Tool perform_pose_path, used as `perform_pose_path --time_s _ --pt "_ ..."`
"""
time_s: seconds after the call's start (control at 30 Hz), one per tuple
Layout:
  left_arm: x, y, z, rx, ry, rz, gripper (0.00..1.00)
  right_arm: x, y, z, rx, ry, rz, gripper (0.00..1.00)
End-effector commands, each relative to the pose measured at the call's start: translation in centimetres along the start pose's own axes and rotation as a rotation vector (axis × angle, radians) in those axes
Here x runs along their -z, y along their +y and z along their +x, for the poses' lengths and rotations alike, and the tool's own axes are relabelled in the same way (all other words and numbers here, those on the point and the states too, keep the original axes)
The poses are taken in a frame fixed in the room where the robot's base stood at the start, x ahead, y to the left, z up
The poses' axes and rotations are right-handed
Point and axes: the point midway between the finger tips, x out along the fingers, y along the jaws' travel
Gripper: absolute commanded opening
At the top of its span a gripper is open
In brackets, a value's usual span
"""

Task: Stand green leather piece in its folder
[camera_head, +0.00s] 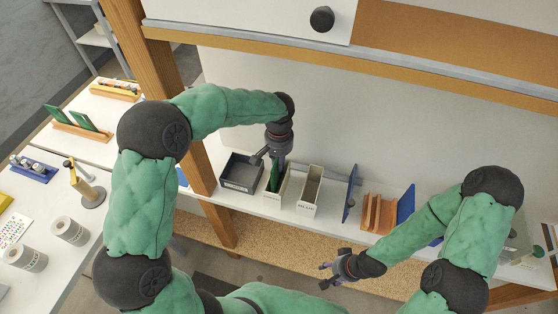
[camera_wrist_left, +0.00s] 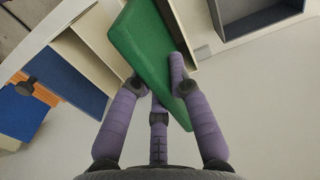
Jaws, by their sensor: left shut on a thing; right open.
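The green leather piece (camera_head: 276,176) is a flat green slab held by my left gripper (camera_head: 277,158) over the shelf. It also shows in the left wrist view (camera_wrist_left: 148,52), between the purple fingers (camera_wrist_left: 157,88). Its lower part is at a narrow cream folder box (camera_head: 284,187) with a label on its front. How deep the piece is inside, and whether it touches the bottom, I cannot tell. My right gripper (camera_head: 338,268) is open and empty, in front of the shelf.
A dark grey bin (camera_head: 241,172) stands left of the folder, and another cream folder (camera_head: 310,188) stands right of it. A blue panel (camera_head: 350,193), brown upright pieces (camera_head: 378,212) and a second blue panel (camera_head: 405,205) stand further right. A wooden post (camera_head: 205,166) rises at the left.

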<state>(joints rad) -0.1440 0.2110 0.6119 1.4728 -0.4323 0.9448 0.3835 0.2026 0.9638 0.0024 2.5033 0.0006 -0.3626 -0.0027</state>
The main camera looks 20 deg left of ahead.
Motion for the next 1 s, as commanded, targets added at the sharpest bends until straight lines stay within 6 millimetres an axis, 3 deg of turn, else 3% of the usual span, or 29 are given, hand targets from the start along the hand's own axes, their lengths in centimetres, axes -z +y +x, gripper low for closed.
perform_pose_path --time_s 0.1,0.13,0.2,0.23,0.67,1.0 --pt "0.0 0.0 -0.1 0.000 0.001 0.000 0.00 0.0 0.0 0.0 0.000 0.000 0.000 0.50" --pt "0.0 0.0 -0.1 0.000 0.001 0.000 0.24 0.0 0.0 0.0 0.000 0.000 0.000 0.50" --pt "0.0 0.0 -0.1 0.000 0.001 0.000 0.44 0.0 0.0 0.0 0.000 0.000 0.000 0.50" --pt "0.0 0.0 -0.1 0.000 0.001 0.000 0.46 0.0 0.0 0.0 0.000 0.000 0.000 0.50" --pt "0.0 0.0 -0.8 0.000 0.001 0.000 0.46 0.0 0.0 0.0 0.000 0.000 0.000 0.50" --pt "0.1 0.0 -6.9 -0.001 0.004 -0.001 0.46 0.0 0.0 0.0 0.000 0.000 0.000 0.50"
